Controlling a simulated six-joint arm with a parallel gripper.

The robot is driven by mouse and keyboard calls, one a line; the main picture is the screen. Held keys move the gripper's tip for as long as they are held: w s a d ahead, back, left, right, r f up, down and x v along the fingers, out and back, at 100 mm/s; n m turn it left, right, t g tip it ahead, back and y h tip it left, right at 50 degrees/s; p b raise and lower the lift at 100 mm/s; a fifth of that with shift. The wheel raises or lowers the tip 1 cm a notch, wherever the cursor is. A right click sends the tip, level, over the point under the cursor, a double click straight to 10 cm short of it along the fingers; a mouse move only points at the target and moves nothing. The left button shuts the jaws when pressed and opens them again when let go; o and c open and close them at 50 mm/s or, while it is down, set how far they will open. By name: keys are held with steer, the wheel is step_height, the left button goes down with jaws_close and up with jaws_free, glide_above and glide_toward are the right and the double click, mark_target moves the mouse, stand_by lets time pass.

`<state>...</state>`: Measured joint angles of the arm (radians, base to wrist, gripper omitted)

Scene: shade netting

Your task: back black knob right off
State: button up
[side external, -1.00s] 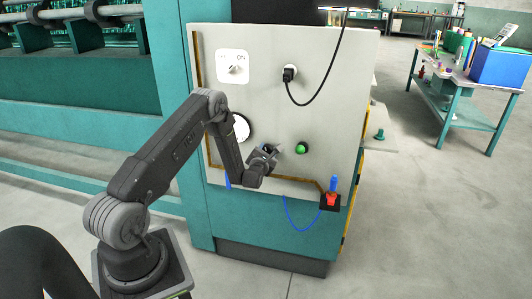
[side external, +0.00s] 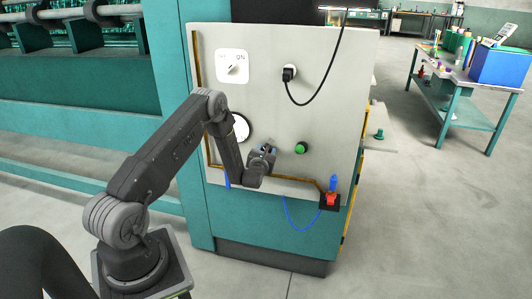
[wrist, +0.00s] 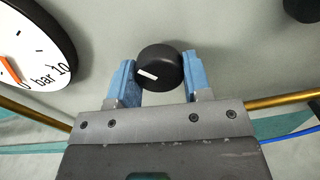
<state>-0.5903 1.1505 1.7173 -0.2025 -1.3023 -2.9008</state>
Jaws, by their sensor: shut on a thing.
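A round black knob (wrist: 158,66) with a white pointer mark sits on the grey panel in the wrist view. The mark lies on the lower left of its face, near the left finger. My gripper (wrist: 160,76) has its blue fingers on either side of the knob, shut on it. In the side external view my gripper (side external: 266,149) is at the lower part of the panel (side external: 275,110), left of the green button, and hides the knob.
A white gauge (wrist: 30,48) is at the upper left in the wrist view. A green button (side external: 301,148) is right of my gripper. A white switch plate (side external: 232,66), a black plug with cable (side external: 289,74) and a red button (side external: 331,199) are also on the machine.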

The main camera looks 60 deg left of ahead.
steer(key=o, duration=0.9)
steer(key=v, duration=1.4)
